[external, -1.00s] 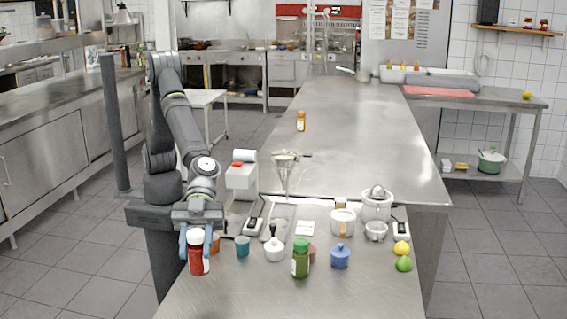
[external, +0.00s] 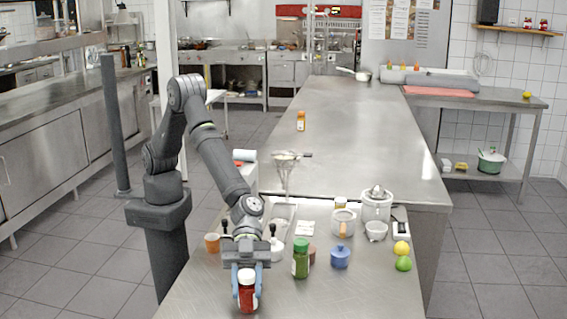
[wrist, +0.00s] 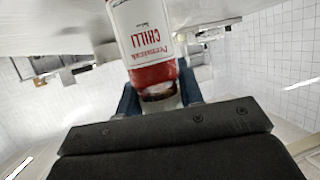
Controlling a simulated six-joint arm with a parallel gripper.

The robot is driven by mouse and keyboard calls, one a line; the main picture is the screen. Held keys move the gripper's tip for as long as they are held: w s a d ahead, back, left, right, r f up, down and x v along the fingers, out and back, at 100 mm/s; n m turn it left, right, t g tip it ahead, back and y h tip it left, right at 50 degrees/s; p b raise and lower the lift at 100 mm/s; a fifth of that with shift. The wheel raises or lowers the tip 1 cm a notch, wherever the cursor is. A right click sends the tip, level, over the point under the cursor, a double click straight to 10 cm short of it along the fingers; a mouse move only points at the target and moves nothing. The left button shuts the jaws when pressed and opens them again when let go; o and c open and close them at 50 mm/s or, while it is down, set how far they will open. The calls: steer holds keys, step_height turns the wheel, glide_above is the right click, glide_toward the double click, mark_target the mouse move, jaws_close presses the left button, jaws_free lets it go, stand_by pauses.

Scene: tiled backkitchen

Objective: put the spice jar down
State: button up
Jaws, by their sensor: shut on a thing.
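The spice jar (external: 247,298) is red with a white label; in the wrist view the jar (wrist: 148,40) shows "CHILLI" upside down. My gripper (external: 246,284) is shut on it, a blue finger on each side. In the wrist view my gripper (wrist: 160,93) holds the jar near its narrower end. The jar is roughly upright over the front part of the steel counter (external: 200,300). I cannot tell whether its base touches the counter.
A green-lidded spice jar (external: 300,260) stands just right of my gripper, with a blue lidded pot (external: 340,257) beyond it. An orange cup (external: 212,243) stands behind left. A white pot (external: 277,250) is close behind. Counter to the jar's left is bare.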

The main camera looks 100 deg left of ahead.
steer(key=o, duration=1)
steer(key=shift+f, duration=0.1)
steer(key=shift+o, duration=0.2)
steer(key=shift+r, duration=0.2)
steer(key=v, duration=1.2)
steer(key=shift+f, duration=0.1)
